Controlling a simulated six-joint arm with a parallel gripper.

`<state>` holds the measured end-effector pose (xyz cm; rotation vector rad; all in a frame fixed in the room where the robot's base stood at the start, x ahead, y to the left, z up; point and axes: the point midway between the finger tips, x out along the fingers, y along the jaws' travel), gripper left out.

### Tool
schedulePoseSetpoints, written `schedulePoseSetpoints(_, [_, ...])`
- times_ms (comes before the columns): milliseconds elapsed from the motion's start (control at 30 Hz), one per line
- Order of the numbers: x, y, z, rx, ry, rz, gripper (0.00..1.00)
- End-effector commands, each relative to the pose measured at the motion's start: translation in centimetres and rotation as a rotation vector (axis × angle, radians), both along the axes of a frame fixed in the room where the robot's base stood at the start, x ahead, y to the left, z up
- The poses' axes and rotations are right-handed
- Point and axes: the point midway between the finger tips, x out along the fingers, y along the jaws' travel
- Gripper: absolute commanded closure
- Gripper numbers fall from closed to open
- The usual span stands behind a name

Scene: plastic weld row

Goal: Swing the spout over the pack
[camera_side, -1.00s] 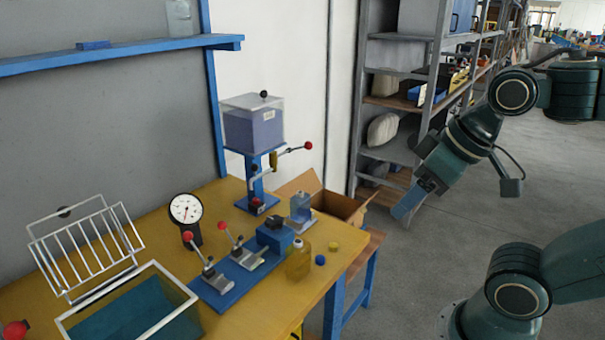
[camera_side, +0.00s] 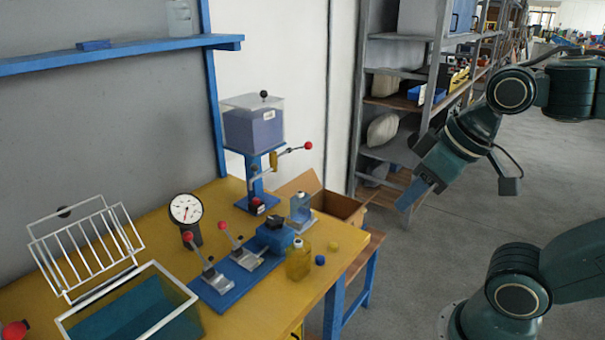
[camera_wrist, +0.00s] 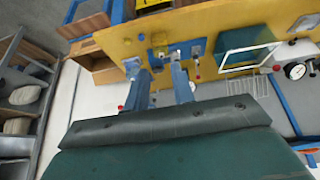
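The spout (camera_side: 273,160) is a brass-coloured piece on an arm that sticks out below a clear-lidded hopper on a blue post. A lever with a red ball (camera_side: 308,146) points right from it. Below and to the right, a clear pack with blue contents (camera_side: 300,212) stands upright on the bench; I cannot tell whether this is the task's pack. My gripper (camera_side: 413,198) hangs right of the bench, well away from the spout and touching nothing. In the wrist view its two blue fingers (camera_wrist: 160,80) are apart with nothing gripped between them.
A blue fixture with red-ball clamps (camera_side: 228,285), a yellow bottle (camera_side: 298,262), a dial gauge (camera_side: 186,210) and a white-rimmed tray (camera_side: 185,318) occupy the yellow bench. A cardboard box (camera_side: 345,207) and a grey shelf rack stand behind. Open air lies between my gripper and the hopper.

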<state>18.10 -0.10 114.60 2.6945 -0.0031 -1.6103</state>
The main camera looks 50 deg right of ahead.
Motion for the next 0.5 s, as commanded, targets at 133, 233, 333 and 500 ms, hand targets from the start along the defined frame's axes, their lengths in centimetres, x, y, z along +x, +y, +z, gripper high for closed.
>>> schedulePoseSetpoints(133, [1.3,-0.3,0.6,-0.015,-0.006,0.0,1.0])
schedulePoseSetpoints(233, [2.9,-0.8,1.3,-0.035,-0.013,-0.001,1.0])
schedulePoseSetpoints(333, [5.1,-1.4,2.2,-0.063,-0.025,-0.002,1.0])
schedulePoseSetpoints(500, [9.6,-2.4,3.5,-0.128,-0.046,-0.004,1.0])
